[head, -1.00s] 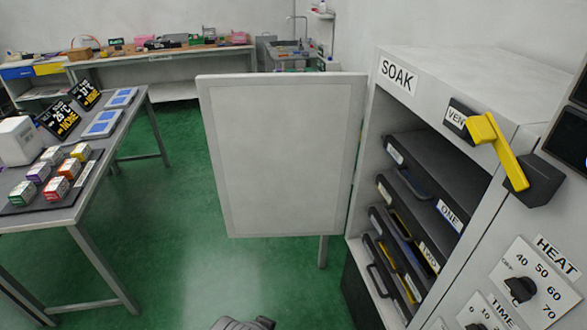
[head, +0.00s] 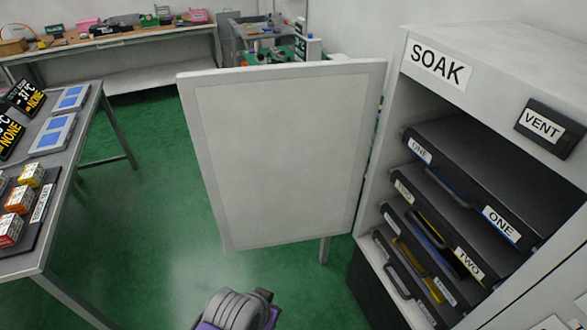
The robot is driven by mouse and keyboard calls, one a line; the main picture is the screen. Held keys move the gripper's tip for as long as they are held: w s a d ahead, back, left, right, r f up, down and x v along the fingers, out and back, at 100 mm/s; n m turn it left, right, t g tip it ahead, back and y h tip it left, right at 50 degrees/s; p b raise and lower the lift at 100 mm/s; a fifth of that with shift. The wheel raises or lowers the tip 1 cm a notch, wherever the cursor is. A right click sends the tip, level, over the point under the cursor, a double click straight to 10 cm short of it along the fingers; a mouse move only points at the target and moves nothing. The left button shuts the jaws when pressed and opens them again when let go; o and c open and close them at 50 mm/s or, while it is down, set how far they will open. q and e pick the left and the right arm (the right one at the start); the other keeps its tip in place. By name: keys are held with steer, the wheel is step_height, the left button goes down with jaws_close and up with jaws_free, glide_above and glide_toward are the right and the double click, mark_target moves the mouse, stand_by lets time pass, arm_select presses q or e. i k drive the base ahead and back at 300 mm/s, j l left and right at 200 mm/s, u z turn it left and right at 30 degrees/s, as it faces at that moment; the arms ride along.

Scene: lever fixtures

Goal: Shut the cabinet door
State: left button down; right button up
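The white cabinet door (head: 280,150) stands wide open in the head view, swung out to the left of the cabinet. Its hinge edge is at the cabinet's left front edge. The cabinet (head: 400,70) carries a SOAK label (head: 438,64) and a VENT label (head: 541,124). Black trays (head: 490,165) marked ONE and TWO sit inside its opening. A rounded grey and purple part, apparently of my arm, shows at the bottom edge, below the door and apart from it in the picture. Neither gripper's fingers are visible.
A grey table (head: 62,205) with small boxes and displays stands on the left. A workbench (head: 120,40) and a grey cart (head: 265,40) are at the back. Green floor (head: 150,220) is clear between the table and the door.

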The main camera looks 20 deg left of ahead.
mark_target(281, 150)
steer(key=i+j+z, duration=0.25)
steer(key=j+z, duration=0.15)
steer(key=j, duration=1.2)
steer(key=j+z, duration=0.45)
steer(key=j, duration=1.2)
steer(key=i+j+z, duration=0.1)
steer(key=j+z, duration=0.65)
steer(key=j, duration=0.25)
steer(key=j+z, duration=0.4)
steer(key=j, duration=0.15)
steer(key=k+j+z, duration=0.2)
steer(key=j+z, duration=0.2)
steer(key=k+j+z, duration=0.2)
steer(key=j+z, duration=0.2)
steer(key=j, duration=0.15)
